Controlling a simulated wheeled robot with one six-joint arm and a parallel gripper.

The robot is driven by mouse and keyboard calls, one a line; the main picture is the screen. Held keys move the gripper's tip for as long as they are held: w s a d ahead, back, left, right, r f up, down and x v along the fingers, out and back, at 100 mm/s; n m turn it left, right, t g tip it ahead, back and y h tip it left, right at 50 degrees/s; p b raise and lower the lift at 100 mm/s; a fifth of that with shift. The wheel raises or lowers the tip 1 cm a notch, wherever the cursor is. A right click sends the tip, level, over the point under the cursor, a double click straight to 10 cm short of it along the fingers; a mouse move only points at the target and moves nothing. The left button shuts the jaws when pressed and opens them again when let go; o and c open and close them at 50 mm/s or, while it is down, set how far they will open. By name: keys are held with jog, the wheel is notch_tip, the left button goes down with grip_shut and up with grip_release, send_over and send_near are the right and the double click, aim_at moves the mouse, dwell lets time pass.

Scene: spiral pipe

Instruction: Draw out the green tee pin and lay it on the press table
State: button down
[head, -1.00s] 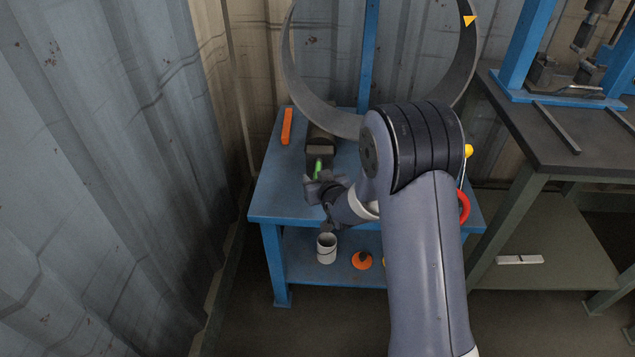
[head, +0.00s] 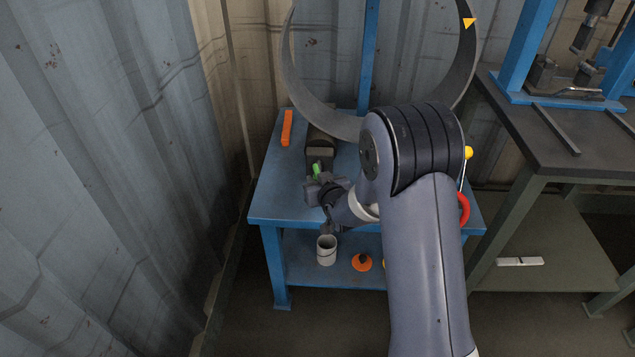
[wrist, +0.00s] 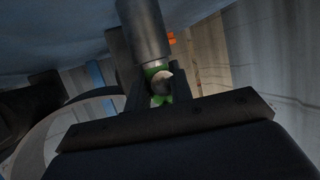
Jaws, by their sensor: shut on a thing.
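The green tee pin (head: 316,168) shows as a short green piece at the front of a dark cylindrical tool with a block-like end (head: 320,153) on the blue table. My gripper (head: 318,180) is shut on the pin, low over the blue table's front left. In the wrist view the gripper's fingers (wrist: 160,90) close around green parts of the pin (wrist: 153,72), just below a grey cylinder (wrist: 145,30). I cannot tell how far the pin sits in the tool. The press table (head: 520,150), dark-topped with a blue press frame, stands at the right.
An orange bar (head: 287,128) lies at the blue table's (head: 275,200) back left. A large grey steel ring (head: 300,85) rises behind my arm. A white bucket (head: 326,251) and an orange item (head: 361,262) sit on the lower shelf. The press table's front has clear room.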

jog(key=shift+r, duration=0.2)
jog(key=shift+r+p, duration=1.75)
jog(key=shift+r, duration=1.85)
